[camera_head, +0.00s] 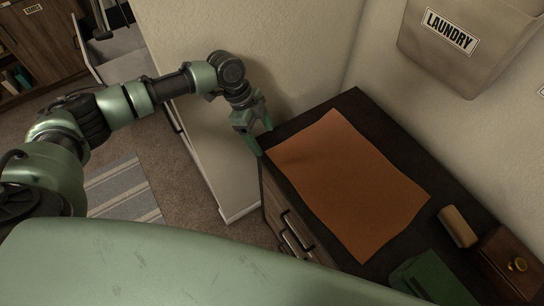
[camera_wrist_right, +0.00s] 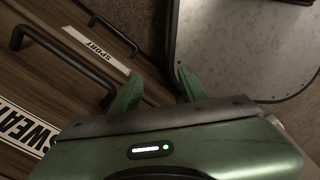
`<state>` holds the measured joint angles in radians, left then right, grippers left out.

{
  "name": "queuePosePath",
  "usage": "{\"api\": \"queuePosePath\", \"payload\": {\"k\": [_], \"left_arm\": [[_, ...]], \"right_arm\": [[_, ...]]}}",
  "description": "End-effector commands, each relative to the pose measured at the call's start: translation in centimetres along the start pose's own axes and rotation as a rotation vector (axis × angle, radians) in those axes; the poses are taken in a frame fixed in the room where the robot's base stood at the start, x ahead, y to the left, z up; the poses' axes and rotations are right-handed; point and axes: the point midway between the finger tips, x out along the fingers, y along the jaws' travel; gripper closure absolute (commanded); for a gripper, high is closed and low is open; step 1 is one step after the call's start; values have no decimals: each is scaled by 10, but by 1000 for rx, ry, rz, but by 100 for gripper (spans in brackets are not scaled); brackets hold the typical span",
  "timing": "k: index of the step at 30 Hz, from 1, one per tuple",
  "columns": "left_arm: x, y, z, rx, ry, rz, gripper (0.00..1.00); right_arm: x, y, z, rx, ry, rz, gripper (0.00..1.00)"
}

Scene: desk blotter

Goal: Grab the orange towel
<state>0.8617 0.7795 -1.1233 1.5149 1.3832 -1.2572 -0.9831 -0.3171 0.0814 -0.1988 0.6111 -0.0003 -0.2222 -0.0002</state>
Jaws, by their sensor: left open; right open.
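The orange towel (camera_head: 348,182) lies flat and spread out on the dark top of a dresser (camera_head: 289,131) in the head view. My left gripper (camera_head: 262,140) is open and empty at the far left corner of the dresser, close to the towel's upper left corner. I cannot tell whether a fingertip touches the towel. My right gripper (camera_wrist_right: 156,88) shows in the right wrist view, open and empty in front of wooden drawer fronts with black handles. The towel is not in the right wrist view.
A tan block (camera_head: 458,226), a green object (camera_head: 430,281) and a brown wooden box (camera_head: 512,262) sit at the dresser's right end. A laundry bag (camera_head: 462,45) hangs on the wall above. A wall (camera_head: 235,185) stands left of the dresser. A grey panel (camera_wrist_right: 245,45) is near the right gripper.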

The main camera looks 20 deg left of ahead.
Motion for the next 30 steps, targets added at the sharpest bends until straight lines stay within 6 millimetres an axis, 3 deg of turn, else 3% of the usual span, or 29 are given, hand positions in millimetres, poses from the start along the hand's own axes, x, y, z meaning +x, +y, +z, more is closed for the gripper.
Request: {"api": "queuePosePath", "payload": {"k": [1,5,11,28,30], "left_arm": [[15,0,2,2,1,-1,27],[35,0,2,1,1,-1,27],[52,0,0,0,2,-1,27],[59,0,0,-1,1,-1,27],[58,0,0,-1,1,-1,36]], "right_arm": [[15,1,-5,0,8,1,57],[33,3,-22,0,34,4,57],[38,4,-29,-1,45,5,57],[40,0,-14,-1,23,0,57],[39,-1,-14,-1,24,0,57]]}}
